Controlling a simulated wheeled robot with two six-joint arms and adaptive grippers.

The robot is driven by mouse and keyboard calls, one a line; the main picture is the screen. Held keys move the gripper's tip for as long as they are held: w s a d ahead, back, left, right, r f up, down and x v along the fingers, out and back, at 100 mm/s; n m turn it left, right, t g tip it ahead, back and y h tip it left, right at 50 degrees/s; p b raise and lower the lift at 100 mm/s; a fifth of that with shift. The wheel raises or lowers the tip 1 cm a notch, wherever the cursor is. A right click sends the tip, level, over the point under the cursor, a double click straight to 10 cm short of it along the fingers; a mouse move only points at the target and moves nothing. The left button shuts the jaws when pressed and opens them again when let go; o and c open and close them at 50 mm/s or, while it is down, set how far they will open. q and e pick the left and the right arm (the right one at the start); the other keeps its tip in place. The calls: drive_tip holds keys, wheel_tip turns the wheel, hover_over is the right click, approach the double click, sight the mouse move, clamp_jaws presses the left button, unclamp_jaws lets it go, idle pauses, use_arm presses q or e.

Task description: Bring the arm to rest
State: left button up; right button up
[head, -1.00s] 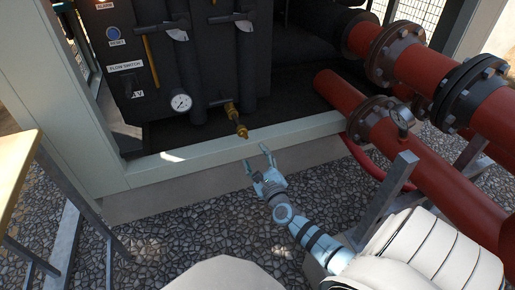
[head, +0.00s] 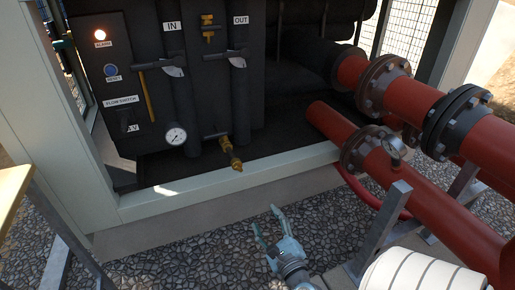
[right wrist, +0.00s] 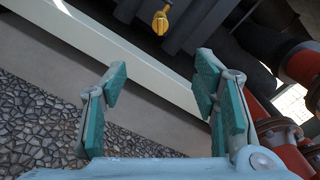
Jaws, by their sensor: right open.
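My right gripper (head: 269,225) is low at the bottom centre of the head view, over the gravel in front of the chiller's frame. Its two fingers are apart with nothing between them. In the right wrist view the open fingers with teal pads (right wrist: 160,88) point toward the white frame rail. A brass drain valve (head: 231,156) on the chiller is beyond the gripper and apart from it; its yellow end also shows in the right wrist view (right wrist: 161,22). My left gripper is not in view.
The chiller's panel (head: 118,75) has a lit alarm lamp (head: 100,35) and a gauge (head: 176,136). Red flanged pipes (head: 430,195) and a grey metal support (head: 385,225) stand at the right. A pale frame rail (head: 230,181) crosses ahead. A wooden table edge (head: 12,195) is at the left.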

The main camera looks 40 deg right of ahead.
drive_tip(key=s+a+f+n+g+y+p, duration=0.2)
drive_tip(key=s+f+n+g+p, duration=0.3)
drive_tip(key=f+n, duration=0.55)
drive_tip(key=s+a+f+n+g+y+p, duration=0.3)
drive_tip(key=s+f+n, duration=0.4)
drive_tip(key=n, duration=0.6)
use_arm(q)
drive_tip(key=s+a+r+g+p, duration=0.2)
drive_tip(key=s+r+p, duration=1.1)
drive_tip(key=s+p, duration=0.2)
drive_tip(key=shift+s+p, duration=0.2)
drive_tip(key=shift+p, duration=0.45)
use_arm(e)
drive_tip(key=s+a+r+n+g, duration=0.1)
drive_tip(key=s+n+g, duration=0.3)
drive_tip(key=s, duration=0.6)
drive_tip(key=s+a+r+n+g, duration=0.1)
drive_tip(key=s+a+n+g, duration=0.2)
drive_tip(key=s, duration=0.8)
drive_tip(key=n, duration=0.2)
drive_tip(key=shift+a+r+n+g, duration=0.25)
drive_tip(key=shift+r+n+g, duration=0.1)
drive_tip(key=shift+g, duration=0.05)
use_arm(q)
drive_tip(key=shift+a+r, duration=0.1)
